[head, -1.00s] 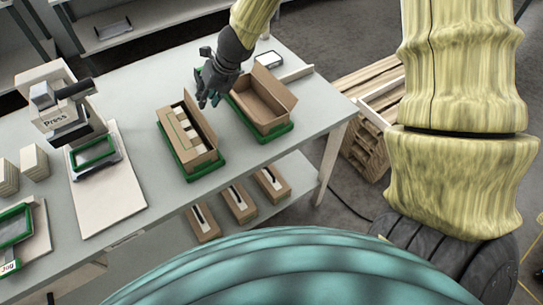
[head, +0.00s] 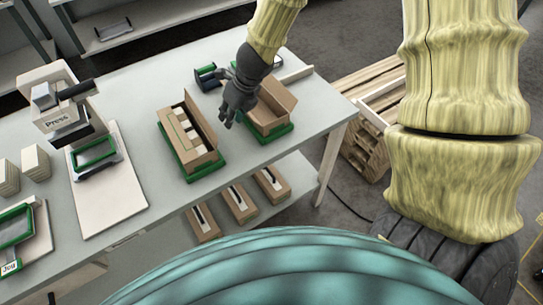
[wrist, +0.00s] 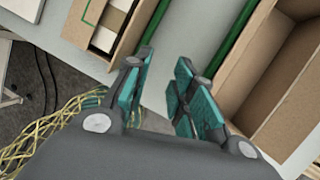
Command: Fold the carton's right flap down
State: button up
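Two open brown cartons sit in green trays on the table. The left carton (head: 184,151) holds several pale blocks, and its right flap (head: 203,118) stands up along its right side. The right carton (head: 263,122) looks empty, with a raised flap (head: 277,92) at its far right. My gripper (head: 229,120) hangs between the cartons, close to the right carton's left edge. In the wrist view my gripper (wrist: 157,85) is open, with nothing between its teal pads. The left carton (wrist: 128,48) shows at upper left there and the right carton (wrist: 265,85) at right.
A press (head: 65,105) and a pale board stand to the left, with stacked blocks (head: 35,163) beyond. A dark and green device (head: 207,77) lies behind the cartons. More cartons (head: 239,203) rest on the lower shelf. A wooden crate (head: 375,115) stands right of the table.

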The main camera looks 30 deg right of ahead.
jog(key=s+d+f+n+g+h+b, duration=0.1)
jog(key=s+d+f+n+h+b, duration=0.1)
jog(key=s+f+n, duration=0.8)
jog(key=shift+s+d+f+n+g+b, duration=0.35)
jog(key=shift+s+d+f, duration=0.55)
jog(key=shift+s+f, duration=1.65)
jog(key=shift+s+r, duration=0.3)
jog(key=shift+r, duration=0.05)
